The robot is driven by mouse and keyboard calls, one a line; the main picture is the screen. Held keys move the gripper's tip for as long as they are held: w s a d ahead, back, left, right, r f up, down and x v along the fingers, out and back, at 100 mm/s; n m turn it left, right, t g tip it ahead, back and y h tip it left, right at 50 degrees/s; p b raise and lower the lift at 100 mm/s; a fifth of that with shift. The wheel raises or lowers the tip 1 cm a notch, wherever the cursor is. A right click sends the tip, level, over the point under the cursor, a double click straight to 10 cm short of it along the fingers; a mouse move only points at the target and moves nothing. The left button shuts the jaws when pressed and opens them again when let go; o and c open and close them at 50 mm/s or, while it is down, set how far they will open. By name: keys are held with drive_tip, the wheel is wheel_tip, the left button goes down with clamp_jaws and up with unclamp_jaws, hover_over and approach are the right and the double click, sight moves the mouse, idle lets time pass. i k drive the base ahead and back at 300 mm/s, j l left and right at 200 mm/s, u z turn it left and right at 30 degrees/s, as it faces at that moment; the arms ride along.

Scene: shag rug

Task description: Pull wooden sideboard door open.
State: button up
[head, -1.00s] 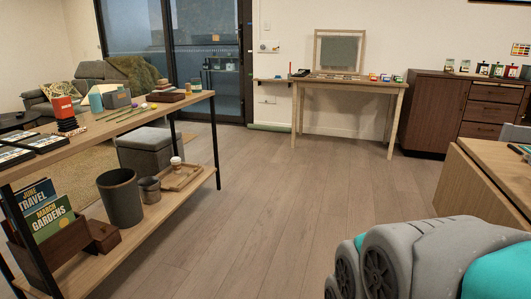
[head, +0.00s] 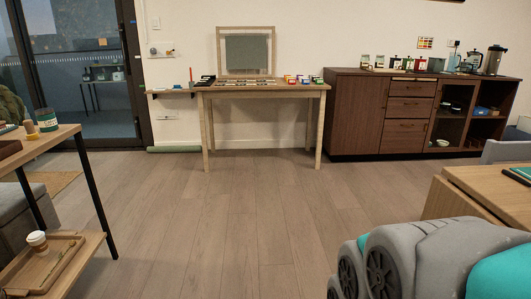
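The dark brown wooden sideboard (head: 395,75) stands against the back wall at the right, across the room. Its left part is a plain door (head: 355,115), which looks closed. Drawers (head: 408,107) fill its middle, and a glass-fronted section (head: 449,109) and open shelves (head: 489,115) are to their right. My gripper is not in view. A grey and teal part of my own body shows at the bottom right.
Open wood floor (head: 240,210) lies ahead. A light wooden table with a mirror (head: 262,89) stands left of the sideboard. A shelf unit (head: 90,185) is at the left edge, and a wooden table (head: 470,195) with a grey chair (head: 505,151) is at the right.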

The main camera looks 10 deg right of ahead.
sight(360, 103)
drive_tip(key=i+z, duration=0.1)
drive_tip(key=i, duration=0.95)
drive_tip(key=i+j+z, duration=0.1)
drive_tip(key=i, duration=0.95)
drive_tip(key=i+l+z, duration=0.25)
drive_tip(key=i+z, duration=0.2)
drive_tip(key=i, duration=0.3)
drive_tip(key=i+z, duration=0.45)
drive_tip(key=i, duration=0.3)
drive_tip(key=i+j+z, duration=0.3)
drive_tip(key=i+z, duration=0.15)
drive_tip(key=i, duration=0.3)
drive_tip(key=i+z, duration=0.15)
drive_tip(key=i, duration=0.35)
drive_tip(key=i+j+z, duration=0.1)
drive_tip(key=i, duration=0.4)
